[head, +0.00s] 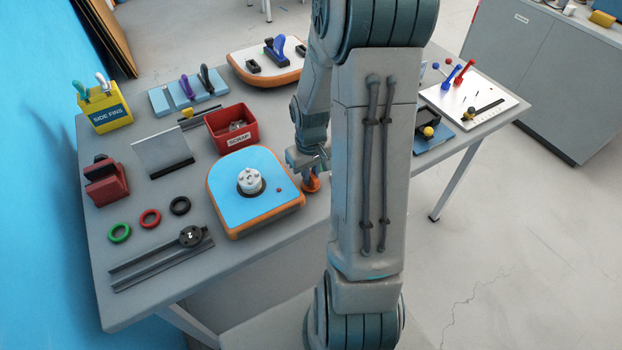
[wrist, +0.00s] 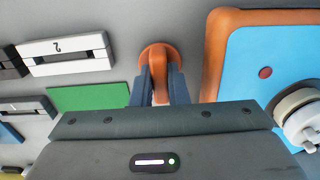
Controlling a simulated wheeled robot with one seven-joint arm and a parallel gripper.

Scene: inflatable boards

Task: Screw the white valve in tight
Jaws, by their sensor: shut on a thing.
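The white valve (head: 251,181) sits in a dark ring on the blue top of a board piece (head: 228,206) with an orange edge. In the wrist view the valve (wrist: 302,118) shows at the right edge, partly cut off. My gripper (wrist: 158,88) is to the right of the board, apart from the valve, with its fingers shut on an orange tool (wrist: 157,58). The tool has a round orange end and also shows in the head view (head: 311,184), low at the table. I cannot tell whether it touches the table.
A red scrap bin (head: 232,128) stands behind the board. Green (head: 120,233), red (head: 150,218) and black (head: 180,206) rings lie to its left, near a dark rail (head: 160,260). My arm hides part of the table to the right.

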